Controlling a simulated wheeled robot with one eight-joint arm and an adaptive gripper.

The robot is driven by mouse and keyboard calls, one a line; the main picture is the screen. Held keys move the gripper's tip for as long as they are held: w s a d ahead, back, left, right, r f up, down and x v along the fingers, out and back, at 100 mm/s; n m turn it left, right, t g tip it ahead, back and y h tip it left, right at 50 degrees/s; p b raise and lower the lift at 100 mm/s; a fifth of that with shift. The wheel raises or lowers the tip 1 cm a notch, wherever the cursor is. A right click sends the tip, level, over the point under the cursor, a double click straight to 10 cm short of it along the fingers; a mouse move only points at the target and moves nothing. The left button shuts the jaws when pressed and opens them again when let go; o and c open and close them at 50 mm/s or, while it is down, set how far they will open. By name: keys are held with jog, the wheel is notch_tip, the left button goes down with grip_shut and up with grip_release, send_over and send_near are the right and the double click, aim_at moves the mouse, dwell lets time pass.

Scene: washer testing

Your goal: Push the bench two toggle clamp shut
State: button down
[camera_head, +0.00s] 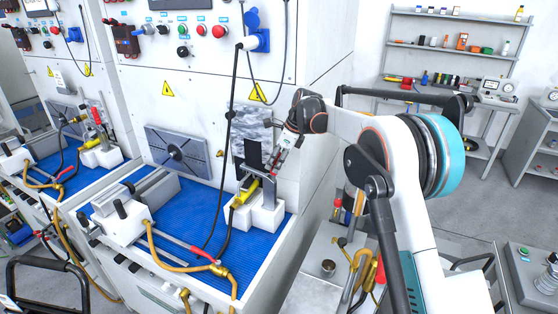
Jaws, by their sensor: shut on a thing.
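The bench two toggle clamp (264,210) appears to be the one on the white blocks at the right of the middle bench's blue mat, beside a yellow fitting (243,193). My gripper (268,169) reaches down to it from the upper right, in front of the bench's back panel. It is shut on what seems to be the clamp's handle. The fingertips and most of the handle are small and hidden, so the handle's exact angle cannot be told. A similar clamp with an upright red handle (98,116) stands on the left bench.
The middle bench's blue mat (190,226) carries a white fixture (125,222) and an orange hose (175,262). A black cable hangs down just left of my gripper. A lower grey surface with more fittings lies right of the bench. Shelves (450,45) stand at the back right.

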jog(key=shift+a, duration=0.15)
dwell(0.3)
jog(key=c, duration=1.3)
grip_release()
jog(key=shift+w, duration=0.1)
jog(key=shift+c, duration=0.2)
jog(key=v, duration=1.2)
jog(key=shift+a, duration=0.2)
jog(key=shift+d+r, duration=0.1)
